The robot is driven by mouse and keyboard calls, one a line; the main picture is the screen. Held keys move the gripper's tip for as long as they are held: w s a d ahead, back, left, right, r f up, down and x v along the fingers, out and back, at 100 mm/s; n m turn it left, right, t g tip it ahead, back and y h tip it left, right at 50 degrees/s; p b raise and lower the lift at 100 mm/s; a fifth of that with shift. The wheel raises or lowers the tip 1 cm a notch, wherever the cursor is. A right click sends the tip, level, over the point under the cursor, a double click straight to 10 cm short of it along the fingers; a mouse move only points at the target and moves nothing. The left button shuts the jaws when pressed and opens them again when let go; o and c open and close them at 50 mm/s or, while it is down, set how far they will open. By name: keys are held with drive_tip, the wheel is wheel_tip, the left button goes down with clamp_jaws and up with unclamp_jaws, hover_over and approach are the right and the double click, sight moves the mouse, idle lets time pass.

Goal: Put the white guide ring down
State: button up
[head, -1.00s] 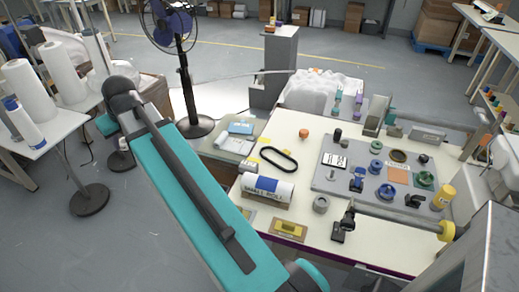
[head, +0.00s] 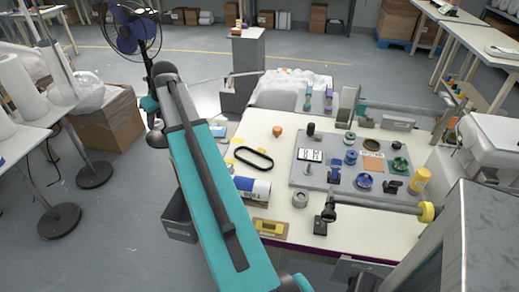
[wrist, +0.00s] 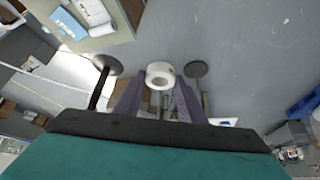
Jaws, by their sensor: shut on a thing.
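The white guide ring (wrist: 159,77) is held between the two grey-purple fingers of my gripper (wrist: 161,84) in the wrist view. My gripper is shut on it. In the head view my teal arm crosses the middle left, and neither the gripper nor the white ring can be made out there. The cream worktable (head: 262,206) stands to the right of my arm.
A grey board (head: 318,181) on the table holds several spools and small parts. A black belt loop (head: 254,158), a labelled roll (head: 252,188) and a grey ring (head: 300,199) lie beside it. A fan (head: 135,27) and a cardboard box (head: 107,124) stand left.

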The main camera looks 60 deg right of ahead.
drive_tip(key=s+d+f+b, duration=0.1)
drive_tip(key=s+d+f, duration=0.1)
drive_tip(key=d, duration=0.5)
drive_tip(key=s+d+f+b, duration=0.1)
drive_tip(key=s+d, duration=0.2)
drive_tip(key=d, duration=0.5)
drive_tip(key=shift+m+h, duration=0.4)
drive_tip(key=shift+m, duration=0.5)
drive_tip(key=s+d+f+b, duration=0.1)
drive_tip(key=s+d+f, duration=0.1)
drive_tip(key=s+d, duration=0.6)
drive_tip(key=s+d+f+b, duration=0.1)
drive_tip(key=s+d+f, duration=0.2)
drive_tip(key=s+d, duration=0.5)
drive_tip(key=s+d+f+b, duration=0.2)
drive_tip(key=s+d, duration=0.6)
drive_tip(key=d, duration=0.5)
drive_tip(key=shift+s+d+f, duration=0.3)
drive_tip(key=shift+d+f, duration=0.1)
drive_tip(key=shift+f, duration=0.35)
drive_tip(key=shift+a, duration=0.1)
drive_tip(key=p, duration=0.2)
hover_over(252, 135)
drive_tip(key=shift+f, duration=0.7)
drive_tip(key=shift+f, duration=0.1)
